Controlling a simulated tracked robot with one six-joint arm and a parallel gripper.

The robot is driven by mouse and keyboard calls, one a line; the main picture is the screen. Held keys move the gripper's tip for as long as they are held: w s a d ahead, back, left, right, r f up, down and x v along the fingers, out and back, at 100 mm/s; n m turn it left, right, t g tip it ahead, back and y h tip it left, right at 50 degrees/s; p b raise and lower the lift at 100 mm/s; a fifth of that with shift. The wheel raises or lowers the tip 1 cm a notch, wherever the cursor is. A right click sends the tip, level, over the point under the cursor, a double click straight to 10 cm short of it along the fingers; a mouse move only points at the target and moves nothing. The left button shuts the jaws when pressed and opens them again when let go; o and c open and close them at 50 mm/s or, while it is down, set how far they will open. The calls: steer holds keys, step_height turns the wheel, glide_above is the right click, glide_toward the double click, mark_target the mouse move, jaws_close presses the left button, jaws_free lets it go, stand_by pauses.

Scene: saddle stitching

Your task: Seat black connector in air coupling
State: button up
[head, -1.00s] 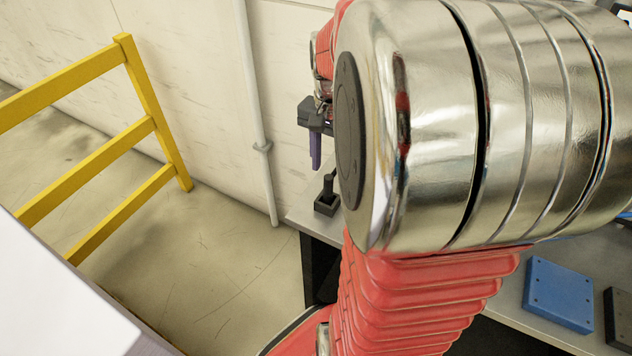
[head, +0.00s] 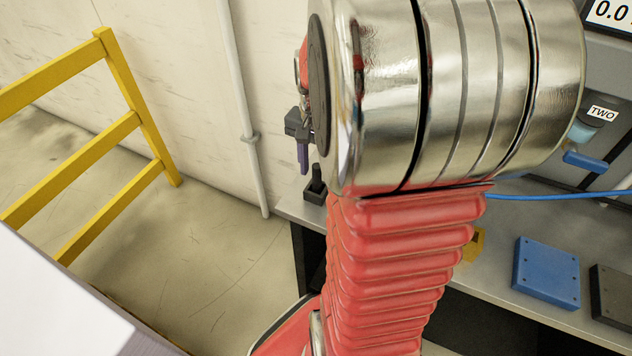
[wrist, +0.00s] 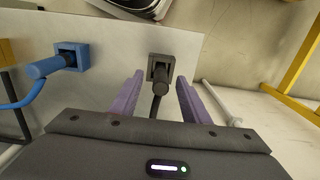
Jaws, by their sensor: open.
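The black connector (wrist: 161,76) stands in a square black holder (wrist: 153,58) on the grey bench, with a black cable trailing toward my gripper. In the head view the black connector (head: 316,174) stands upright near the bench's left end, partly behind my arm. My gripper (wrist: 160,82) is open; in the wrist view its two purple fingers lie left and right of the connector, with gaps on both sides. In the head view my gripper (head: 303,170) hangs fingers down, just above and left of the connector. I cannot identify the air coupling for certain.
A blue connector (wrist: 52,66) sits in a blue holder left of the black one. A grey unit labelled TWO (head: 602,113) with a blue lever stands at right. Blue and dark blocks (head: 547,272) lie on the bench. A yellow railing (head: 140,95) and wall pipe are at left.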

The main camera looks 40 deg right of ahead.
steer(key=shift+c, duration=0.3)
jaws_close()
stand_by(0.3)
